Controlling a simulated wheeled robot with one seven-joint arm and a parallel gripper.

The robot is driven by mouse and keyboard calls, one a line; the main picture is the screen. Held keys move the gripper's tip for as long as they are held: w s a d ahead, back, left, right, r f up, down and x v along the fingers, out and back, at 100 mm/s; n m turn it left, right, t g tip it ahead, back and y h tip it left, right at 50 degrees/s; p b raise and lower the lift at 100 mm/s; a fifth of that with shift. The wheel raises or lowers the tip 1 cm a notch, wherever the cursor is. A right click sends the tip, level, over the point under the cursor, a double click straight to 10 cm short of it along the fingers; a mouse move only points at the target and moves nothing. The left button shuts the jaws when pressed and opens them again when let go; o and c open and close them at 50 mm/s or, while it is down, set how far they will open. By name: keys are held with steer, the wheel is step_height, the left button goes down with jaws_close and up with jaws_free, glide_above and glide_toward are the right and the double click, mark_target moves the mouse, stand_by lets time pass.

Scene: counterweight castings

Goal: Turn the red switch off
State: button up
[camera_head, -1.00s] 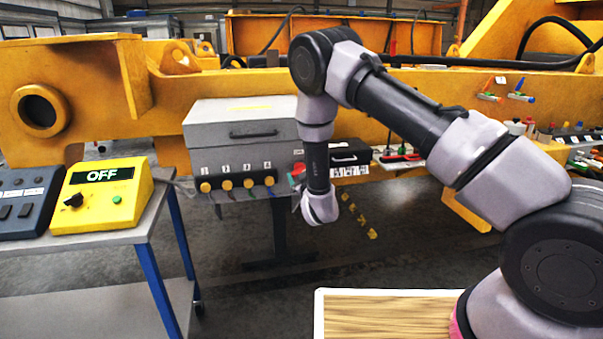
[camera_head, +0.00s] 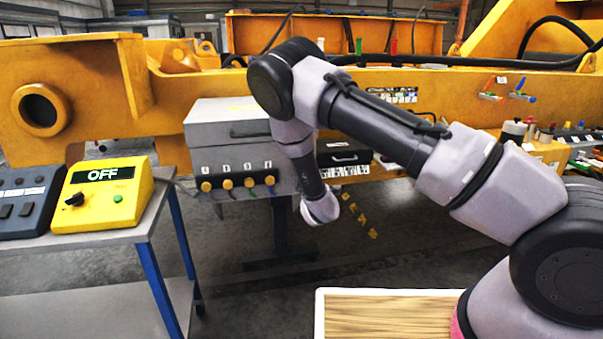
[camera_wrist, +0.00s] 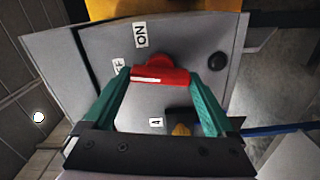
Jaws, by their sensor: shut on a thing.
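The red switch (camera_wrist: 160,76) is on the grey panel of a box in the wrist view. My gripper (camera_wrist: 163,88) has its two green fingers at either end of the red handle, shut on it. The handle lies across the picture, its white mark on the left half. The left end is beside a partly covered label (camera_wrist: 118,67) ending in "F". The "ON" label (camera_wrist: 140,35) is above and left of the handle. In the head view, my arm hides the switch and fingers.
The grey box (camera_head: 235,155) has several yellow knobs and stands before a yellow beam (camera_head: 60,90). A yellow control unit (camera_head: 103,195) showing "OFF" is on a bench at left. A black round button (camera_wrist: 217,61) is right of the switch.

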steer(key=shift+f+n, duration=0.15)
steer(key=shift+n, duration=0.95)
steer(key=o, duration=1.1)
steer(key=shift+c, duration=0.2)
steer(key=shift+s, duration=0.1)
steer(key=v, duration=1)
steer(key=shift+s, duration=0.35)
steer(key=shift+d, duration=0.1)
